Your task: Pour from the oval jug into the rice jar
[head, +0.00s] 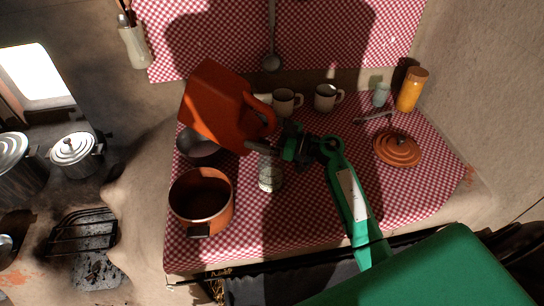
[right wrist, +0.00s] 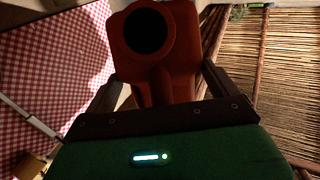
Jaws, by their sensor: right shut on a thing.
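The orange-red oval jug (head: 215,105) is held up above the checked cloth, tilted, in the head view. My right gripper (head: 262,147) is shut on it at the handle side. In the right wrist view the jug (right wrist: 183,45) stands between the fingers, with a round dark area on it. A small glass jar with pale contents, seemingly the rice jar (head: 270,180), stands on the cloth just below the gripper. The gripper partly hides the jar's top. No stream from the jug shows. My left gripper is not in view.
An orange pot (head: 185,205) stands left of the jar, with a grey bowl (head: 200,150) behind it. Two mugs (head: 286,103) (head: 326,97), a small cup (head: 381,95) and an orange-yellow jar (head: 411,90) line the back. An orange lid (head: 397,149) lies right. The cloth's front right is clear.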

